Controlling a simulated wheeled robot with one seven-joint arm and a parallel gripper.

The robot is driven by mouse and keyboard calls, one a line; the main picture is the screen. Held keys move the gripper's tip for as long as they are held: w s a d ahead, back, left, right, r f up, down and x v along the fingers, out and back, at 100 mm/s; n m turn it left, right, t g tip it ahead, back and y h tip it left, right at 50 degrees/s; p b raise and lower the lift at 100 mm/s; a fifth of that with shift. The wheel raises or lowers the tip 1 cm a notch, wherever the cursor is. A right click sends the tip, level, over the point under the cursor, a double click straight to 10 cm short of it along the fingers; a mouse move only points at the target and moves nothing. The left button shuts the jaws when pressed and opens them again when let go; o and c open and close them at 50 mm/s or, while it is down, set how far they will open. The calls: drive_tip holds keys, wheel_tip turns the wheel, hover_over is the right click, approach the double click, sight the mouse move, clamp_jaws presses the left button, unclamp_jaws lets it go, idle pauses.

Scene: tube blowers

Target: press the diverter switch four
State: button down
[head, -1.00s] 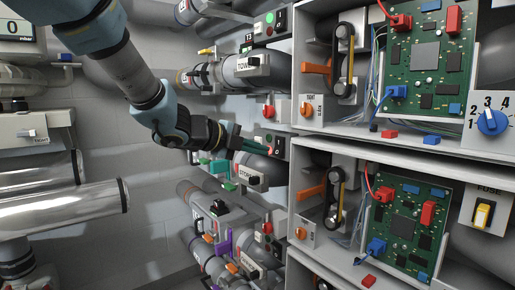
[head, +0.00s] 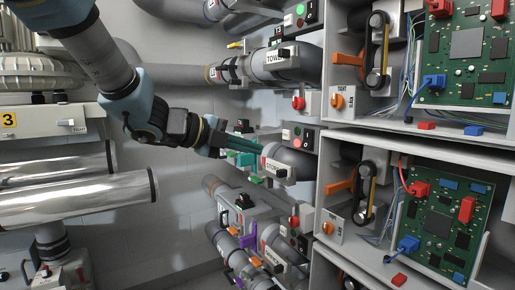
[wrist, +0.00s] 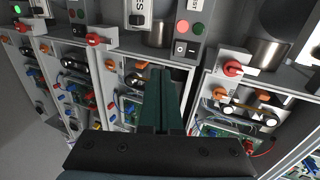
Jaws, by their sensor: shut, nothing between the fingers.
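My gripper (head: 258,149) has dark green fingers held together with nothing between them; the fingers also show in the wrist view (wrist: 161,75). It hovers in front of the pipe labelled STORE. A switch panel (head: 298,136) with red and green buttons and a black rocker is just right of and above the fingertips, apart from them in the picture. A similar panel shows in the wrist view (wrist: 188,30), beyond the fingertips. Other such panels are above (head: 300,15) and below (head: 298,238). I cannot read a four on any of them.
Shelves with green circuit boards (head: 437,222), belts and orange levers (head: 347,44) stand at the right. Pipes, including the TOWER pipe (head: 300,63), run beside the panels. Large silver cylinders (head: 80,200) are at the left. A grey wall stands behind.

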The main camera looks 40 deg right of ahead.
sight(306, 145)
drive_tip(key=shift+r, duration=0.1)
drive_tip(key=shift+y, duration=0.3)
drive_tip(key=r+p, duration=0.1)
drive_tip(key=r, duration=0.2)
drive_tip(key=r+p, duration=0.1)
drive_tip(key=r, duration=0.1)
drive_tip(key=shift+s+d+p, duration=0.1)
drive_tip(key=shift+d+p, duration=0.2)
drive_tip(key=shift+d, duration=0.1)
drive_tip(key=x, duration=1.4)
